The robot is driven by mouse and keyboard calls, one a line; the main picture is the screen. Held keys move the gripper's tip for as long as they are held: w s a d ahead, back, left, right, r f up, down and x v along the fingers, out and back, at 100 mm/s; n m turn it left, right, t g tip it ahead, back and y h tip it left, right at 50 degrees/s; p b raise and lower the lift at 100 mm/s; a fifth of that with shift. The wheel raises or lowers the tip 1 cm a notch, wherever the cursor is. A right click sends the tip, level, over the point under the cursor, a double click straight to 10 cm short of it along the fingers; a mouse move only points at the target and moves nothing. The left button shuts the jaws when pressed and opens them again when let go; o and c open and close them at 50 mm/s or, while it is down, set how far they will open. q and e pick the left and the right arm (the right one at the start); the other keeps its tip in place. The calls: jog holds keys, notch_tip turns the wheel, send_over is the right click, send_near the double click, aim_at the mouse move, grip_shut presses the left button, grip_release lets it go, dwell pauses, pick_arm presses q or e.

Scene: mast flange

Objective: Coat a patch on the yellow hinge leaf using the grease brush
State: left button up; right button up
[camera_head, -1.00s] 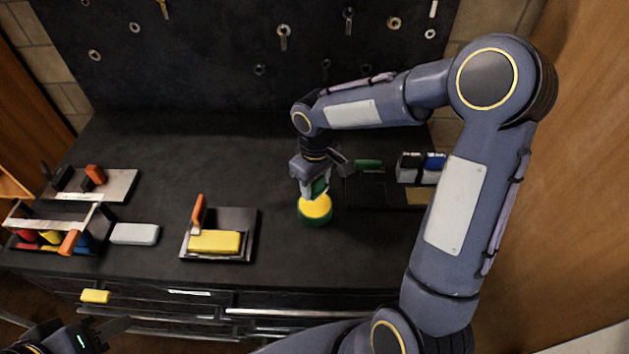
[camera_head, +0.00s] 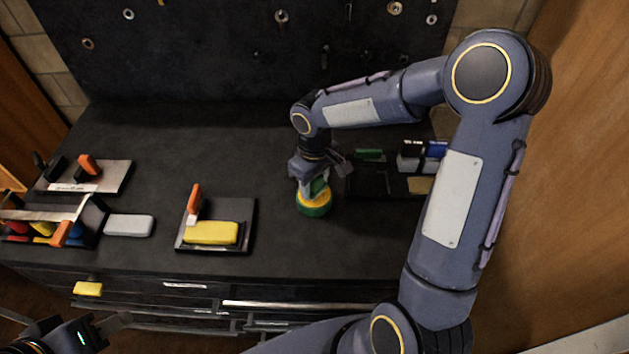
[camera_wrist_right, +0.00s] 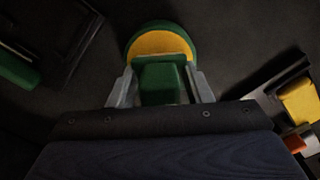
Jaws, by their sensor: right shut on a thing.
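My right gripper (camera_wrist_right: 161,88) is shut on a green block-like handle (camera_wrist_right: 160,78), which I take to be the grease brush. It also shows in the head view (camera_head: 319,187). The handle stands over a round green pot (camera_head: 314,209) with a yellow top; the pot also shows in the right wrist view (camera_wrist_right: 138,39). Bristles are not visible, and I cannot tell whether the brush touches the pot. A yellow block (camera_head: 211,233) on a dark plate at centre left may be the yellow hinge leaf. My left gripper (camera_head: 112,325) is at the lower left, away from these; its jaw opening is unclear.
An orange-handled tool (camera_head: 194,200) stands by the yellow block. A grey block (camera_head: 129,225) and a rack with coloured items (camera_head: 45,228) are further left. A dark tray (camera_head: 368,182) lies right of the pot. A yellow block (camera_head: 88,289) is by the front drawers.

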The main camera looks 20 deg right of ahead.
jog(key=shift+f+b, duration=0.6)
dwell(1.6)
jog(key=shift+r+p, duration=2.6)
jog(key=shift+r, duration=1)
jog(key=shift+f, duration=0.1)
